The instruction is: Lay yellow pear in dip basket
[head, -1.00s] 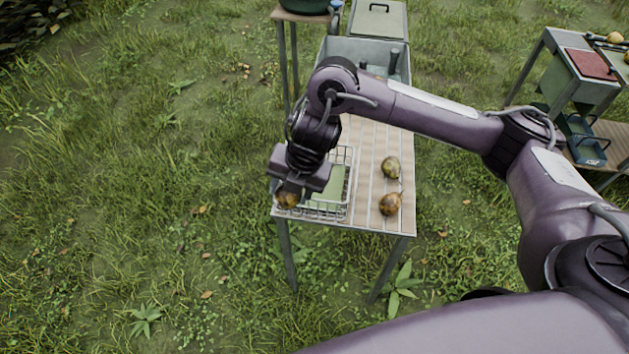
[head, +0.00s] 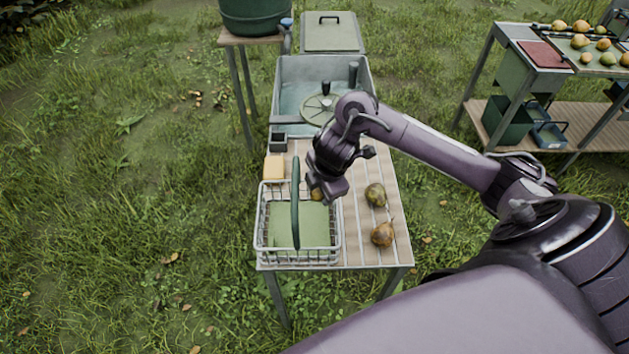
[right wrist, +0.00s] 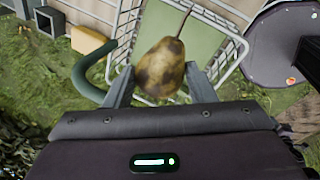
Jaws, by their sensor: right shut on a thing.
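My right gripper (head: 318,193) is shut on a yellow pear with brown blotches (head: 317,194). In the right wrist view the pear (right wrist: 161,66) sits between the two fingers, stem pointing away. The dip basket (head: 262,240) is a wire basket with a green bottom and a dark green upright handle (head: 296,205), at the front left of the slatted table. The gripper and pear are at the basket's back right corner in the head view, right of the handle. I cannot tell the pear's exact height above the basket. My left gripper is not in view.
Two more blotchy pears (head: 375,195) (head: 382,234) lie on the slatted table (head: 352,250) right of the basket. A yellow block (head: 274,169) and small dark box (head: 278,142) are behind it. A water-filled sink (head: 290,97) stands further back. Another table with pears (head: 582,40) is at right.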

